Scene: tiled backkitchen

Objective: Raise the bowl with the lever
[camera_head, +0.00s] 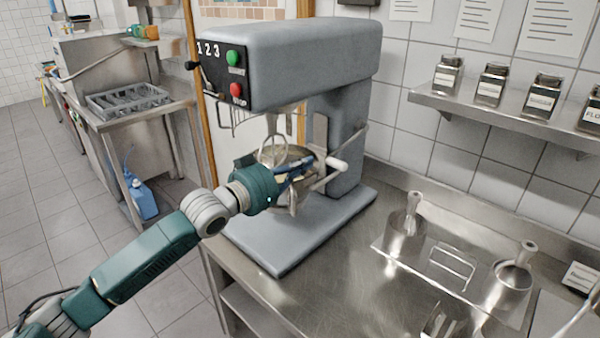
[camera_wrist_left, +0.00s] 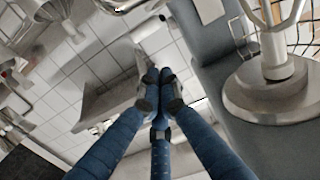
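The grey mixer (camera_head: 300,65) stands on the counter, and its metal bowl (camera_head: 291,198) sits under the head at the whisk, partly hidden by my left gripper. The lever, with a white handle (camera_head: 337,164), is on the bowl's right side. My left gripper (camera_head: 312,162) reaches across the bowl's front, its fingertips close to the handle. In the left wrist view its blue fingers (camera_wrist_left: 157,88) converge with tips almost together. A pale elongated part (camera_wrist_left: 143,62) lies just beyond them, perhaps the handle. I cannot tell whether they touch it. My right gripper is not in view.
A shelf (camera_head: 510,118) with several labelled jars is on the tiled wall at the right. Two metal containers (camera_head: 405,235) (camera_head: 507,285) stand on the counter's right. The counter before the mixer is clear. A side table with a rack (camera_head: 128,100) is at the left.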

